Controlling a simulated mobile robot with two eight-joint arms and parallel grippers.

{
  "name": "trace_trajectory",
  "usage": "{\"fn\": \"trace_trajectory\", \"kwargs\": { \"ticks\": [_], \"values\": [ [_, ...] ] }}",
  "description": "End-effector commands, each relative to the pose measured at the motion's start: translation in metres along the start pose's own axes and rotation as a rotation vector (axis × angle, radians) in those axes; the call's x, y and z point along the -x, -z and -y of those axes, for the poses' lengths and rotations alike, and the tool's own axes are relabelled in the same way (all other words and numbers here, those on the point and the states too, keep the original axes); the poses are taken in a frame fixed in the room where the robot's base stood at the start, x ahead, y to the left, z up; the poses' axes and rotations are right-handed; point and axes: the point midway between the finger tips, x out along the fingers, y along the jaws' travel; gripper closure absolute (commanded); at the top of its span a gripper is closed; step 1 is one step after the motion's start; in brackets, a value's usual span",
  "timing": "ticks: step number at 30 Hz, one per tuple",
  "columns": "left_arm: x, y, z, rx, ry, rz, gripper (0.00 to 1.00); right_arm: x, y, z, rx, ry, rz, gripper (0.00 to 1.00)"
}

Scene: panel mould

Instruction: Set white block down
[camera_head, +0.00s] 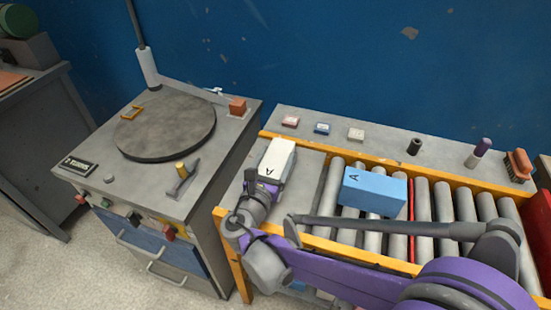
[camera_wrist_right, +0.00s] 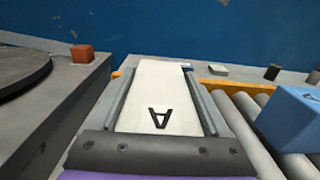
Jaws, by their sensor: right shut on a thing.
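The white block (camera_head: 277,158) is marked with a black letter A and sits at the left end of the roller conveyor, over the flat grey plate (camera_head: 310,170). My right gripper (camera_head: 268,182) is shut on it, coming from the near side. In the right wrist view, the white block (camera_wrist_right: 160,95) lies between the two grey fingers of the gripper (camera_wrist_right: 162,100), its lettered face up. Whether its underside touches the plate cannot be told. My left gripper is not in view.
A blue block (camera_head: 372,190) with a letter A lies on the rollers to the right. A grey cabinet with a round dark disc (camera_head: 165,125) stands at the left, an orange-brown cube (camera_head: 237,106) on its corner. Small items and a brush (camera_head: 518,164) line the back ledge (camera_head: 385,135).

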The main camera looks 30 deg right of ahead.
Motion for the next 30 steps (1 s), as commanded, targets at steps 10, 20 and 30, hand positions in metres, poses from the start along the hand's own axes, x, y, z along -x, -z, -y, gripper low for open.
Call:
{"fn": "trace_trajectory", "kwargs": {
  "ticks": [10,20,30],
  "values": [
    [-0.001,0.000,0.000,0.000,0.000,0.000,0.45,0.000,0.002,0.000,0.000,0.000,0.000,0.09],
    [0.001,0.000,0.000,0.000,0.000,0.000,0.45,0.000,-0.001,0.000,0.000,0.000,0.001,0.00],
    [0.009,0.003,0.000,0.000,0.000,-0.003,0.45,0.056,-0.003,-0.002,-0.001,-0.007,0.000,0.00]
  ]
}}
